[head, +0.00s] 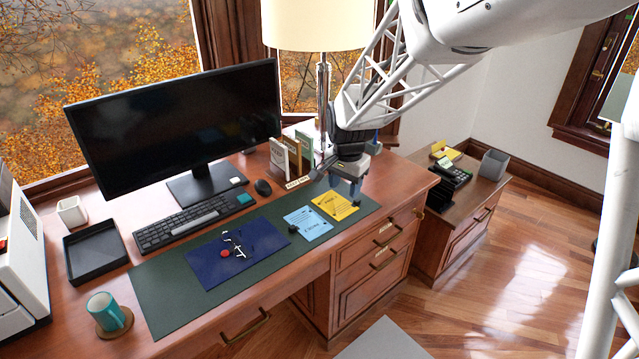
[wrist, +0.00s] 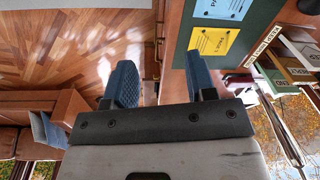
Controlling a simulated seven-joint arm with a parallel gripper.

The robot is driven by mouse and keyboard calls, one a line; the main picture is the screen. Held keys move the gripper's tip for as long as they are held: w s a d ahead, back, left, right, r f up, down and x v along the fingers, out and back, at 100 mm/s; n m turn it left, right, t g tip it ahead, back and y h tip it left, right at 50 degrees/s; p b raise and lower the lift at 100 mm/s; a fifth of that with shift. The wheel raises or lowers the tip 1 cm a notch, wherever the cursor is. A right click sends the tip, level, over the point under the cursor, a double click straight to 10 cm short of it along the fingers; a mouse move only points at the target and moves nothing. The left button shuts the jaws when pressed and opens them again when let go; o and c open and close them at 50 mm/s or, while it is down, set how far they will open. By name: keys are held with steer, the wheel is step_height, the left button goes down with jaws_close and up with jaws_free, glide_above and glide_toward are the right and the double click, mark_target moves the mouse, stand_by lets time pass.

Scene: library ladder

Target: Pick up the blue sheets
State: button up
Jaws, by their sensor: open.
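The blue sheets (head: 307,223) lie flat on the green desk mat (head: 165,293), right of a navy mat (head: 213,268). They carry dark print, and a small dark object sits at their left edge. The yellow sheets (head: 335,205) lie just to their right, nearer my gripper. In the wrist view the blue sheets (wrist: 222,7) show only partly at the top edge, above the yellow sheets (wrist: 213,46). My gripper (head: 350,187) is open and empty, above the desk's right part, beyond and right of the blue sheets. Its two blue fingers (wrist: 160,78) stand apart.
Upright books (head: 286,157) and a lamp (head: 323,95) stand behind my gripper. A monitor (head: 175,120), keyboard (head: 195,220), black tray (head: 95,252) and teal mug (head: 103,312) are to the left. A lower cabinet (head: 455,230) with small items stands right of the desk.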

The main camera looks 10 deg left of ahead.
steer(key=w+a+f+m, duration=0.2)
steer(key=w+a+f, duration=0.5)
steer(key=a+f, duration=0.1)
steer(key=m, duration=0.1)
glide_toward(295, 224)
steer(key=shift+s+r+g, duration=0.1)
steer(key=shift+s+g, duration=0.3)
steer(key=shift+s, duration=0.7)
steer(key=shift+f, duration=1.3)
steer(key=shift+w+d+f, duration=0.15)
steer(key=shift+f, duration=2.4)
jaws_close()
